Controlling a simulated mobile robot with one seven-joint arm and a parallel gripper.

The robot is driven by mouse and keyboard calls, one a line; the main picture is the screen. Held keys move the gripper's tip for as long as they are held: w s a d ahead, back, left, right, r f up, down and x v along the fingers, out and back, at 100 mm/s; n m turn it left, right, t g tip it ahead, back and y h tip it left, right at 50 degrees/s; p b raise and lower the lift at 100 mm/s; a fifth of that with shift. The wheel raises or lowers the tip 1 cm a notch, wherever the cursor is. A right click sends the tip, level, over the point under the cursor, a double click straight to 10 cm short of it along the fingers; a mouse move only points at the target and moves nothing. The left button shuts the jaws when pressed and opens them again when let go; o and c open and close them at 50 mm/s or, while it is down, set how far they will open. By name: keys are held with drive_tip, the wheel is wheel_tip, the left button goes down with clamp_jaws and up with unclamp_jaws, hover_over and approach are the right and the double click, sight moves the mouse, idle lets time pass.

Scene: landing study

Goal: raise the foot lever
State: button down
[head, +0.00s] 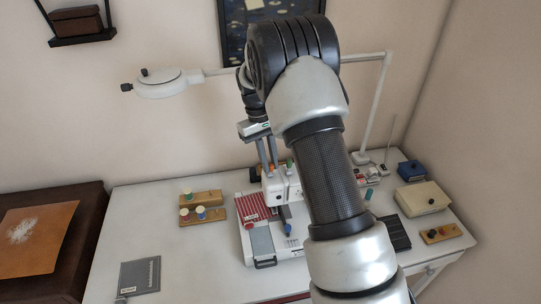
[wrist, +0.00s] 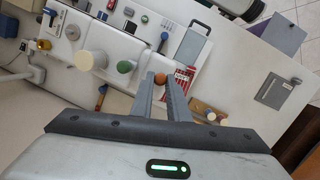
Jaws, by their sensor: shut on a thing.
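A white sewing machine (head: 283,187) stands on the table, partly hidden behind my arm. My gripper (head: 268,166) reaches down at the left side of its head. In the wrist view my gripper (wrist: 161,80) is shut on a small orange-brown knob (wrist: 159,78) between its fingertips. This knob appears to be the end of the foot lever; its shaft is hidden. A green knob (wrist: 124,66) and a larger cream knob (wrist: 84,61) are on the machine beside my fingers. The presser foot itself cannot be made out.
Wooden blocks with spools (head: 202,214) stand left. A cream box (head: 422,198) stands right. A lamp head (head: 160,83) hangs above left. The table's left part is mostly clear.

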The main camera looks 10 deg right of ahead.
drive_tip(key=shift+w+f+g, duration=0.1)
drive_tip(key=shift+w+g, duration=0.3)
drive_tip(key=shift+g, duration=0.35)
drive_tip(key=shift+w+g, duration=0.35)
drive_tip(key=shift+g, duration=0.4)
drive_tip(key=shift+w, duration=0.1)
drive_tip(key=c, duration=1.7)
unclamp_jaws()
drive_tip(key=shift+v, duration=3.75)
